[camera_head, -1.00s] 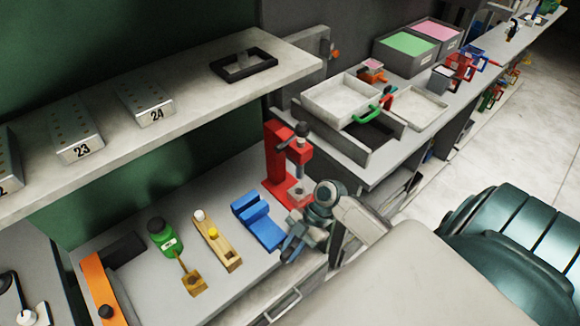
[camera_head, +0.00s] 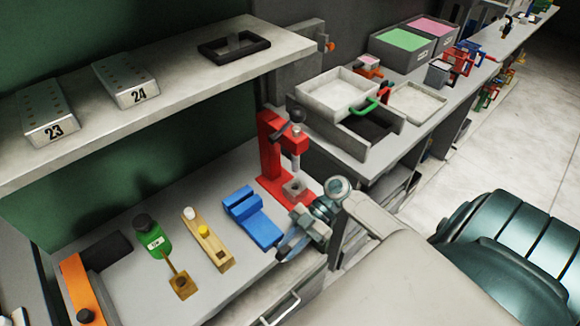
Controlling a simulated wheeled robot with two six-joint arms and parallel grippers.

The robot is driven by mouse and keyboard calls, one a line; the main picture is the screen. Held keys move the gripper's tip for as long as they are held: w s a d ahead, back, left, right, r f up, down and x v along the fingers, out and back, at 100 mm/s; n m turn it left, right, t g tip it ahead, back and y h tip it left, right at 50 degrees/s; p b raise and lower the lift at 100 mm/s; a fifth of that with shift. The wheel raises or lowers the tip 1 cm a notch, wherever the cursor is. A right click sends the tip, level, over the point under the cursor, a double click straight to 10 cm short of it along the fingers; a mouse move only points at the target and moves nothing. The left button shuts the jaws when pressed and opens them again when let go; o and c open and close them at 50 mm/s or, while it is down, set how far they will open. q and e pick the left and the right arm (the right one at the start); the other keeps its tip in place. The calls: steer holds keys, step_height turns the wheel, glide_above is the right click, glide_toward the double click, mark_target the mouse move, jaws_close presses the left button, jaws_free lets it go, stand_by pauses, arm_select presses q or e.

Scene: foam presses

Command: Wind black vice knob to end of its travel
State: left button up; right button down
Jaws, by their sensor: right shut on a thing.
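The blue vice (camera_head: 254,216) sits on the grey worktop near its front edge, with its jaws toward the back left. My right gripper (camera_head: 288,249) is at the front end of the vice. It is shut on the vice's knob, which my fingers hide. The knob's black colour and the screw behind it cannot be made out. My left gripper is out of view.
A red press (camera_head: 268,160) stands just behind the vice and close to my right wrist. A shelf (camera_head: 180,104) overhangs the back.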

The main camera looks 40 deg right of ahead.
steer(key=shift+s+f, duration=0.1)
steer(key=shift+f, duration=0.05)
steer(key=c, duration=1.3)
jaws_free()
steer(key=shift+o, duration=0.3)
